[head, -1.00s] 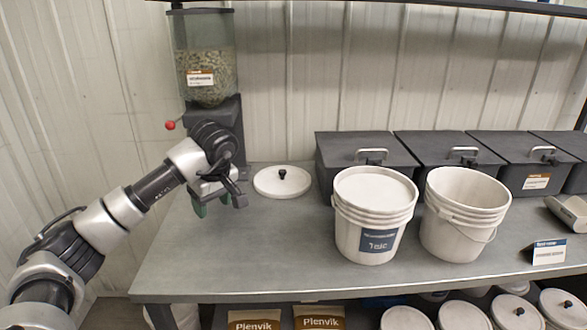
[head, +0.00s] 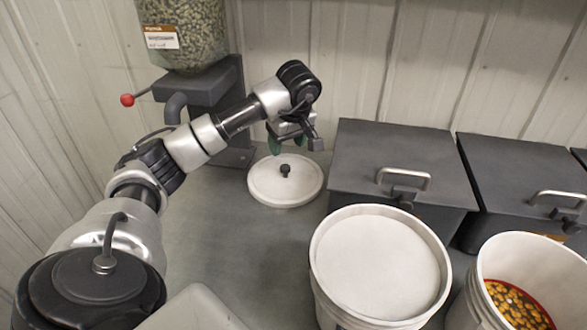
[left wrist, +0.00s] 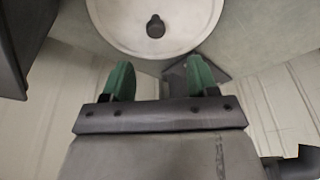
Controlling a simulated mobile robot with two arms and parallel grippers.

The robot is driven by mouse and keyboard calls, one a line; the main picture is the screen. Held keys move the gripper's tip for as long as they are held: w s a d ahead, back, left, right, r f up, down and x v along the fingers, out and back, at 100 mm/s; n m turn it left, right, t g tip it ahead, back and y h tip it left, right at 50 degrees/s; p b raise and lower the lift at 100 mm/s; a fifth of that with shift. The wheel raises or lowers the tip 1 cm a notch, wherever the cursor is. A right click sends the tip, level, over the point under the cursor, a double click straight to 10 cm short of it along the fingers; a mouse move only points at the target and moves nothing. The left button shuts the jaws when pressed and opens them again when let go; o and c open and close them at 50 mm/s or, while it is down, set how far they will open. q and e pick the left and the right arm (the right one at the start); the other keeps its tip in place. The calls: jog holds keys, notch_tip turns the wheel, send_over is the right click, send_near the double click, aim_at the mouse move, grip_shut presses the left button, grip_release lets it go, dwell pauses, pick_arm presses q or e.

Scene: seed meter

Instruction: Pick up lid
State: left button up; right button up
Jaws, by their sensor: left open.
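The lid (head: 268,190) is a round white disc with a black knob (head: 286,170) at its centre, lying flat on the grey table. It also shows at the top of the left wrist view (left wrist: 120,30), with its knob (left wrist: 155,27). My left gripper (head: 288,146) is open and empty, above the far side of the lid. In the left wrist view its two green fingertips (left wrist: 160,78) are apart, with the knob beyond them and nothing between them. My right gripper is in neither view.
A seed dispenser (head: 205,85) with a red-knobbed lever (head: 128,100) stands behind at left. Dark lidded bins (head: 385,150) stand right of the lid. A white covered bucket (head: 380,262) and an open bucket (head: 480,262) with orange-yellow contents stand nearer. The table (head: 235,245) in front of the lid is bare.

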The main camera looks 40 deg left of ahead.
aim_at(285, 167)
pick_arm(q)
jog(key=x, duration=0.3)
jog(key=shift+s+f, duration=0.15)
jog(key=shift+s, duration=0.05)
jog(key=shift+w+d+p+x, duration=0.1)
jog(key=shift+w+p+x, duration=0.05)
jog(key=shift+x, duration=0.75)
jog(key=shift+w+d+p+x, duration=0.1)
jog(key=shift+p+x, duration=0.05)
jog(key=shift+x, duration=0.8)
jog(key=shift+w+d+p+x, duration=0.1)
jog(key=shift+w+p+x, duration=0.05)
jog(key=shift+x, duration=0.75)
jog(key=c, duration=1)
